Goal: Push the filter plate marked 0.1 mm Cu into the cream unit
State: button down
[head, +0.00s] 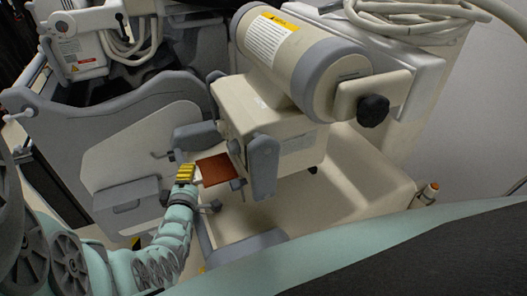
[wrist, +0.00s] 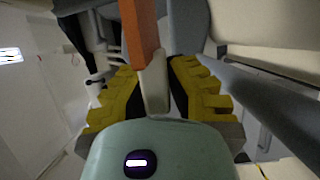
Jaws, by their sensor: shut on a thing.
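The filter plate (head: 218,170) is a flat copper-brown square with a pale tab. In the head view its right edge meets the lower left side of the cream unit (head: 270,125); I cannot tell how far it is inside. My gripper (head: 186,172), with yellow ridged fingers, is shut on the plate's pale tab at its left end. In the wrist view the plate (wrist: 139,30) stands edge-on as an orange strip, and its pale tab lies between the yellow fingers of my gripper (wrist: 155,88). No marking on the plate is readable.
A cream tube housing (head: 300,60) with a yellow label sits above the unit, with a black knob (head: 373,110) at its right. Grey levers (head: 263,168) hang at the unit's front. A cream cart body (head: 345,185) lies below right. A grey-and-cream panel (head: 120,140) stands left.

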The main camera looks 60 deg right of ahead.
aim_at(206, 169)
jog(key=shift+s+d+b, duration=0.3)
jog(key=shift+s+d, duration=0.2)
jog(key=shift+d, duration=0.3)
jog(key=shift+s+d+b, duration=0.35)
jog(key=shift+s+d, duration=0.1)
jog(key=shift+d, duration=0.35)
jog(key=shift+s+d+b, duration=0.3)
jog(key=shift+s+d, duration=0.2)
jog(key=shift+d, duration=0.3)
jog(key=shift+w+a+p, duration=0.1)
jog(key=shift+a+p, duration=0.05)
jog(key=shift+p, duration=0.15)
jog(key=shift+w+a+r+p, duration=0.1)
jog(key=shift+w+a+p, duration=0.25)
jog(key=shift+a, duration=0.1)
jog(key=shift+w+a+p, duration=0.35)
jog(key=shift+w+a, duration=0.15)
jog(key=shift+a, duration=0.35)
jog(key=shift+w+a+p, duration=0.35)
jog(key=shift+w+a, duration=0.1)
jog(key=shift+a, duration=0.35)
jog(key=shift+s+d+b, duration=0.35)
jog(key=shift+s+d, duration=0.25)
jog(key=shift+d, duration=0.3)
jog(key=shift+s+d+b, duration=0.3)
jog(key=shift+s+d, duration=0.25)
jog(key=shift+d, duration=0.35)
dwell(1.4)
